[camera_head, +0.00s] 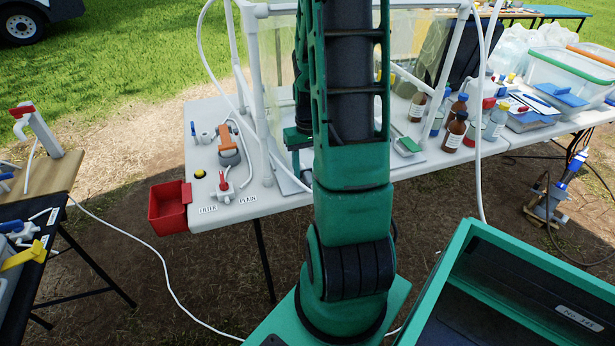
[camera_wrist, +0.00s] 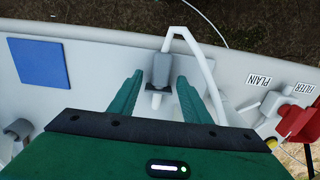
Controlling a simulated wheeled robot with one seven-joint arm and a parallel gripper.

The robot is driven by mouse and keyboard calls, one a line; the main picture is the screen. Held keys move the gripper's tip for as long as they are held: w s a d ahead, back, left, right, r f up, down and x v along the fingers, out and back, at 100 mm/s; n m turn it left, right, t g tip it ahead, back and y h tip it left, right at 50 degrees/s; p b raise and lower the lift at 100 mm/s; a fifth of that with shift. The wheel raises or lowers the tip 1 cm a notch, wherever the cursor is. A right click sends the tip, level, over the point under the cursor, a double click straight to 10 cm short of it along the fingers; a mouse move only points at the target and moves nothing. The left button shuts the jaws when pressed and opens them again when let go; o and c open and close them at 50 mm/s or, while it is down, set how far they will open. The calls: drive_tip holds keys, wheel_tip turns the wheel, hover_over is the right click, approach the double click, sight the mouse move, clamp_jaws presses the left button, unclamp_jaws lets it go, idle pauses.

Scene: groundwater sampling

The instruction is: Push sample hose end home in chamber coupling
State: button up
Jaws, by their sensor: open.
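In the wrist view, a grey block-shaped fitting (camera_wrist: 161,68), which looks like the sample hose end, has a dark collar and a short white stub pointing down the picture. A white tube (camera_wrist: 203,68) bends from its top and runs down to the right. My gripper (camera_wrist: 160,76) is open, one green finger on each side of the fitting, with gaps visible on both sides. I cannot tell whether the stub sits in a coupling. In the head view my arm hides this fitting and most of the gripper. The clear-walled chamber (camera_head: 281,50) stands behind my arm in a white pipe frame.
A red bin (camera_head: 168,207) hangs at the table's (camera_head: 265,205) left corner. Near it are FILTER and PLAIN labels, a red-handled valve (camera_head: 224,188) and an orange-grey device (camera_head: 228,145). Brown bottles (camera_head: 454,132) stand right. A blue square (camera_wrist: 39,62) lies left in the wrist view.

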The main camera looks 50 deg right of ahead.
clamp_jaws()
